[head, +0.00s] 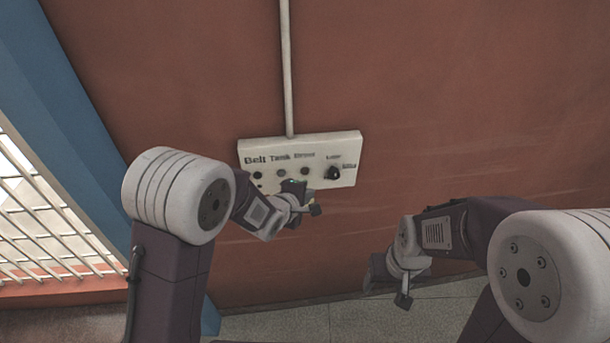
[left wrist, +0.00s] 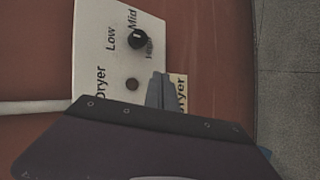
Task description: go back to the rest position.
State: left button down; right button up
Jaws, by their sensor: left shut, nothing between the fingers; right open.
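A white control panel (head: 318,148) is fixed to the red wall in the head view. It bears a row of small dark buttons and a black knob (head: 333,173) at its right. My left gripper (head: 295,188) is in front of the panel's lower edge, left of the knob, and hides part of the panel. In the left wrist view, its fingers (left wrist: 160,90) are shut and empty, beside a dark button (left wrist: 132,84) and apart from the knob (left wrist: 138,38). I cannot tell whether they touch the panel. My right gripper (head: 374,274) is open, low and right of the panel.
A pale conduit (head: 287,70) runs up the wall from the panel. A blue post (head: 75,110) and a white barred grille (head: 40,215) stand at the left. Grey floor tiles (head: 350,318) show at the bottom. The wall right of the panel is bare.

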dwell(0.3)
pick_arm(q)
jog(key=s+a+f+y+b, duration=0.2)
jog(key=a+f+y+b, duration=0.2)
jog(key=a+f+b, duration=0.8)
jog(key=s+a+f+m+g+b, duration=0.1)
jog(key=s+a+f+m+g, duration=0.1)
jog(key=s, duration=0.5)
jog(key=s+a+f+m+g+b, duration=0.1)
jog(key=s+f+m+g, duration=0.2)
jog(key=s+m, duration=0.4)
jog(key=s+a+f+m+g+b, duration=0.1)
jog(key=s+a+f+m+g, duration=0.1)
jog(key=s, duration=0.5)
jog(key=f+m+g, duration=0.1)
jog(key=m+g, duration=0.1)
jog(key=m, duration=0.1)
jog(key=shift+s+a+f+y+b, duration=0.2)
jog(key=shift+a+y+b, duration=0.1)
jog(key=shift+a+y, duration=0.1)
